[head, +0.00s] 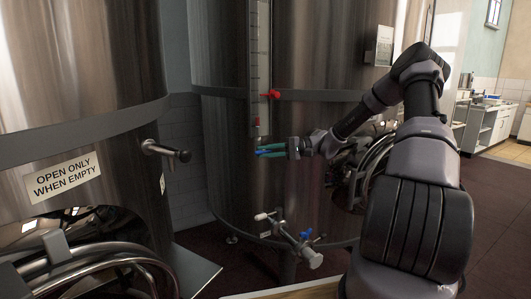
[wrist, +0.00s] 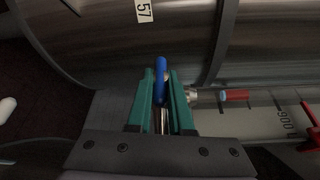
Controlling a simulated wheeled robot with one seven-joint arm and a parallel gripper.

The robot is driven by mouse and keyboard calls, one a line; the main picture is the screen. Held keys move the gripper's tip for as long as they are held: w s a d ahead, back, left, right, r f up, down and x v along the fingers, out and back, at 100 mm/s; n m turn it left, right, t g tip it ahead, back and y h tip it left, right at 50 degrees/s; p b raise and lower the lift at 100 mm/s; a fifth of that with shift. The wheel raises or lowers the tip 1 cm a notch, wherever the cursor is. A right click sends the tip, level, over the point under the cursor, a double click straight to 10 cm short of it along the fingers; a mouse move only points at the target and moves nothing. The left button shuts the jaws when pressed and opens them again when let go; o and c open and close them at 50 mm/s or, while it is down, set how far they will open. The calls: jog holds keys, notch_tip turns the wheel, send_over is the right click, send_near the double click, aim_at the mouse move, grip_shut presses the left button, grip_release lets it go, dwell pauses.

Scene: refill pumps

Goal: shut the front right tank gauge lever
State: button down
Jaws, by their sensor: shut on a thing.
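My gripper (head: 271,150) has green fingers, which also show in the wrist view (wrist: 161,98). They are shut on a blue lever (wrist: 161,72), with one finger on each side of it. The lever sits at the lower end of the tall gauge (head: 254,70) on the large steel tank (head: 225,150). In the wrist view a metal fitting with a red piece (wrist: 235,95) lies just right of the fingers, beside the gauge scale. In the head view the fingers hide most of the lever.
A red pointer (head: 270,94) sticks out higher on the gauge. Below my gripper, a valve with a blue handle (head: 305,234) juts out from the tank. Another steel tank (head: 70,90) with a black-ended handle (head: 168,151) stands at left. Coiled hoses (head: 372,165) hang behind my arm.

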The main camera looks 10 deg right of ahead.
jog(key=c, duration=0.8)
grip_release()
jog(key=shift+c, duration=0.2)
jog(key=shift+r, duration=0.1)
jog(key=shift+o, duration=0.7)
jog(key=r, duration=0.9)
jog(key=shift+w+a+r, duration=0.15)
jog(key=shift+w, duration=0.25)
jog(key=shift+r, duration=0.35)
jog(key=shift+n+h, duration=0.3)
jog(key=shift+h, duration=0.6)
jog(key=f, duration=0.3)
jog(key=s+d+f, duration=0.1)
jog(key=f, duration=0.1)
jog(key=shift+f, duration=0.25)
jog(key=shift+s+v, duration=0.2)
jog(key=shift+v, duration=1.05)
jog(key=shift+c, duration=0.7)
jog(key=v, duration=0.9)
jog(key=shift+s+d, duration=0.2)
jog(key=shift+d, duration=0.2)
